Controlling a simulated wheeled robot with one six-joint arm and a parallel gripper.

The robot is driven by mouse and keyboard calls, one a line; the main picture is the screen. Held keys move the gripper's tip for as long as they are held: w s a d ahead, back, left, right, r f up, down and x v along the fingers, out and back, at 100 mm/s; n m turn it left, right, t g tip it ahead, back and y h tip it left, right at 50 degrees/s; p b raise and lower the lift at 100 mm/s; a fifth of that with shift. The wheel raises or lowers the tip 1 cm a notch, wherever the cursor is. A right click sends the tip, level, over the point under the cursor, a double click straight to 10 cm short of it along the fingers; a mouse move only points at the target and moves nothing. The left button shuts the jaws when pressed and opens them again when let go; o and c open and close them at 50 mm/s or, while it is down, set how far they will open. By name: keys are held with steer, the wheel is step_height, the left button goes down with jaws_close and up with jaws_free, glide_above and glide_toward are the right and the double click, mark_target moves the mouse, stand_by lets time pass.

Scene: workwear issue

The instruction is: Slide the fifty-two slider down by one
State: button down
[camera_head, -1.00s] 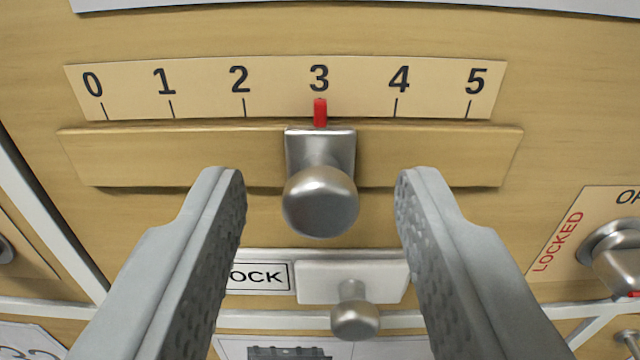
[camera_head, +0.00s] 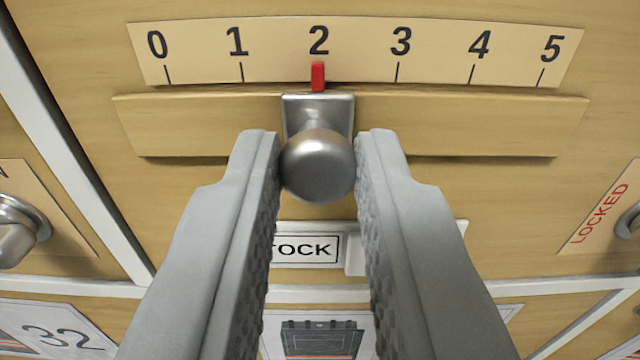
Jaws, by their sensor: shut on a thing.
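The slider's metal knob (camera_head: 318,165) sits on a wooden rail (camera_head: 460,128) below a number scale (camera_head: 440,55) marked 0 to 5. Its red pointer (camera_head: 318,76) stands at 2. My gripper (camera_head: 318,160) is shut on the knob, one finger against each side. The number fifty-two is not visible on this compartment.
A label ending in "OCK" (camera_head: 305,249) and a pale plate are below, partly hidden by my fingers. A knob (camera_head: 18,228) is at the left and a "LOCKED" plate (camera_head: 605,215) at the right. A card marked 32 (camera_head: 60,335) is at lower left.

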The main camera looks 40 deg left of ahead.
steer(key=c, duration=1.3)
jaws_free()
steer(key=v, duration=1.7)
steer(key=shift+s+d, duration=0.1)
steer(key=shift+s, duration=0.05)
steer(key=shift+r, duration=0.1)
steer(key=s+d+r+m+t+h, duration=0.2)
steer(key=s+r+h, duration=0.2)
steer(key=r, duration=0.5)
steer(key=s+d+r+m+t+h, duration=0.2)
steer(key=s+r+h, duration=0.2)
steer(key=r, duration=0.5)
steer(key=s+r+m+h, duration=0.1)
steer(key=s+r, duration=0.1)
steer(key=s, duration=0.4)
steer(key=s+r+m, duration=0.1)
steer(key=s+r, duration=0.2)
steer(key=s, duration=0.3)
steer(key=s+r+m+g+h, duration=0.1)
steer(key=s+r, duration=0.2)
steer(key=s, duration=0.3)
steer(key=shift+h, duration=0.3)
